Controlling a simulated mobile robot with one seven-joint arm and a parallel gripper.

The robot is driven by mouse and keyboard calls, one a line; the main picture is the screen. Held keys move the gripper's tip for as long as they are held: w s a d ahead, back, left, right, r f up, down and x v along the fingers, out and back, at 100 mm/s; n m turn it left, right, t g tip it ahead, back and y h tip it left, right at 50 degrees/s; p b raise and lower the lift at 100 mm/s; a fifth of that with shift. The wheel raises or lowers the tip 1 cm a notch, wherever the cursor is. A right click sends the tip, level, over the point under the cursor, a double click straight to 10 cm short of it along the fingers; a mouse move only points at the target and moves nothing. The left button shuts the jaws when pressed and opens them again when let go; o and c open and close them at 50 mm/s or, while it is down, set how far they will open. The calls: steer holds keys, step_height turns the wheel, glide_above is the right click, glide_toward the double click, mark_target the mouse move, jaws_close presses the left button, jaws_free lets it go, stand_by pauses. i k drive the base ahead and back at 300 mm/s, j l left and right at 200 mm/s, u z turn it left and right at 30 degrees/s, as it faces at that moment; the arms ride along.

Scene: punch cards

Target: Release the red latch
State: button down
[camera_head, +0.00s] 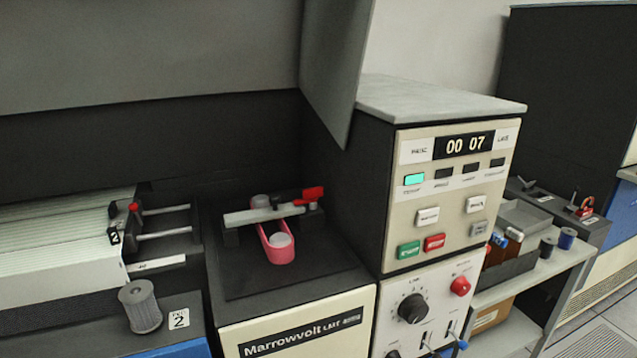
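A red latch (313,193) sits at the right end of a pale bar (262,214) on a dark machine top. The bar lies across a pink oblong loop (279,250) with pale round parts inside it. Its middle is partly hidden by the bar. From here I cannot tell how the latch is fastened. My gripper is not in this view.
A control panel (457,187) reading "00 07" stands right of the latch. A dark hood wall (338,80) hangs above. At left are a card stack (60,240) and a grey cylinder (140,305). A cluttered side table (540,268) stands at right.

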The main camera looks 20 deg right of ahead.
mark_target(309, 196)
steer(key=l, duration=0.5)
steer(key=i+l, duration=0.3)
steer(key=i, duration=0.15)
steer(key=i+l, duration=0.3)
steer(key=i, duration=0.15)
